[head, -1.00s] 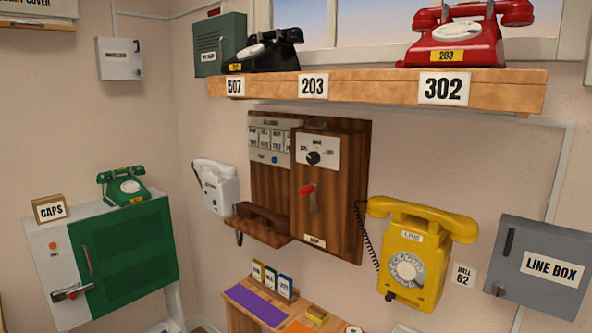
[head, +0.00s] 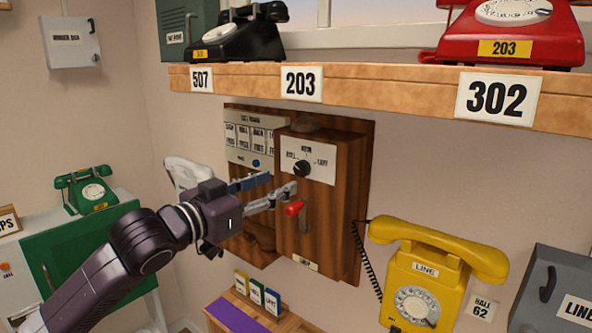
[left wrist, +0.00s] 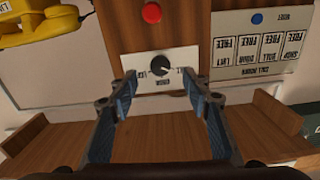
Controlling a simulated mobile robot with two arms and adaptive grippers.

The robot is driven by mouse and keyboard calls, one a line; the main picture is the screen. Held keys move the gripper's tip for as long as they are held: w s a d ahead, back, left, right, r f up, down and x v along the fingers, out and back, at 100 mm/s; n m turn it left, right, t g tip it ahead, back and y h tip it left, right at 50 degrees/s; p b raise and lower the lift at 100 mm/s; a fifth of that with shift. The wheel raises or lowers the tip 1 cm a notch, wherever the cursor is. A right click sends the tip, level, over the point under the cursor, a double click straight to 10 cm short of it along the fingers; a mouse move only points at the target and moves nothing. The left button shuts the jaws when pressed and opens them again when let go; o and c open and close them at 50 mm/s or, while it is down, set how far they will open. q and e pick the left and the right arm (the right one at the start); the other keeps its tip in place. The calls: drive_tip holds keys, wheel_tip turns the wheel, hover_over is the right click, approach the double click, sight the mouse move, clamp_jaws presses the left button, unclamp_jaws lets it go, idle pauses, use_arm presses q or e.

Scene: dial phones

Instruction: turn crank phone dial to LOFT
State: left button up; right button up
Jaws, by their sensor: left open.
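The crank phone is a brown wooden wall box (head: 322,210) with a red-handled crank (head: 295,208). Its black dial knob (head: 302,168) sits on a white plate (head: 322,165) whose right label seems to read LOFT. The knob's light mark seems to point toward the left label. In the left wrist view the plate is upside down and the knob (left wrist: 159,65) shows between the fingers. My left gripper (head: 281,186) is open and empty, its fingertips left of and slightly below the knob. The gripper also shows in the left wrist view (left wrist: 158,82). My right gripper is out of view.
A wooden shelf (head: 400,85) with black (head: 240,42) and red (head: 510,35) phones runs above the box. A yellow phone (head: 430,275) hangs to the right. A white phone (head: 185,172) is partly hidden behind my left arm. A small wooden table stands below.

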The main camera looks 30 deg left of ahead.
sight(299, 170)
use_arm(q)
drive_tip(key=w+p, duration=0.1)
drive_tip(key=w, duration=0.1)
drive_tip(key=w+p, duration=0.1)
drive_tip(key=w, duration=0.1)
drive_tip(key=w+r+p, duration=0.1)
drive_tip(key=w, duration=0.1)
drive_tip(key=shift+w+d, duration=0.2)
drive_tip(key=shift+w, duration=0.05)
drive_tip(key=shift+w+d+f, duration=0.1)
drive_tip(key=shift+w+f, duration=0.05)
drive_tip(key=shift+w, duration=0.5)
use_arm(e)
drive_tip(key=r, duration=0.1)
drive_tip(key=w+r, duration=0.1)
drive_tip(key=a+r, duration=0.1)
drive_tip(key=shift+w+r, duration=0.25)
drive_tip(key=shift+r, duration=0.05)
use_arm(q)
drive_tip(key=shift+c, duration=0.3)
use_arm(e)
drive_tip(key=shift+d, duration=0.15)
use_arm(q)
drive_tip(key=c, duration=1.1)
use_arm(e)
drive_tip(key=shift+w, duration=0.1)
